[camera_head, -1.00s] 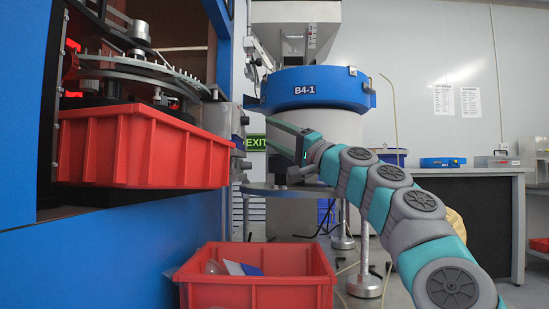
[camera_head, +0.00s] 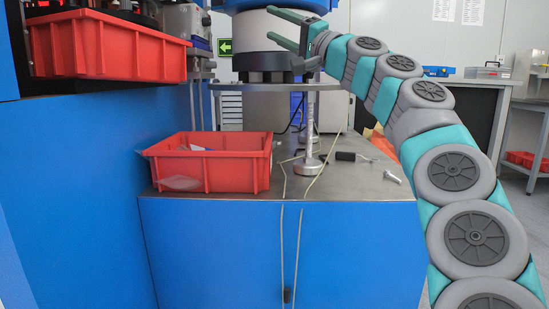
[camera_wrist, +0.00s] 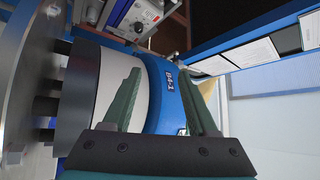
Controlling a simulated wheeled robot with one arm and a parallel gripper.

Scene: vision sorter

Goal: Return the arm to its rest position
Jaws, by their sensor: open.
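My gripper (camera_head: 272,24) is at the top middle of the head view, at the end of my grey and teal arm, which curves up from the lower right. Its two green fingers are spread apart with nothing between them. In the wrist view my gripper (camera_wrist: 160,70) also shows open, its fingers pointing at a white and blue round machine part marked B4-1 (camera_wrist: 170,95). In the head view the fingers overlap this blue part (camera_head: 240,3); I cannot tell the gap.
A red bin (camera_head: 220,172) sits on the blue cabinet's metal top (camera_head: 350,182), with loose small parts nearby. Another red bin (camera_head: 110,48) is in the blue machine at upper left. A dark bench (camera_head: 470,110) stands at the right.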

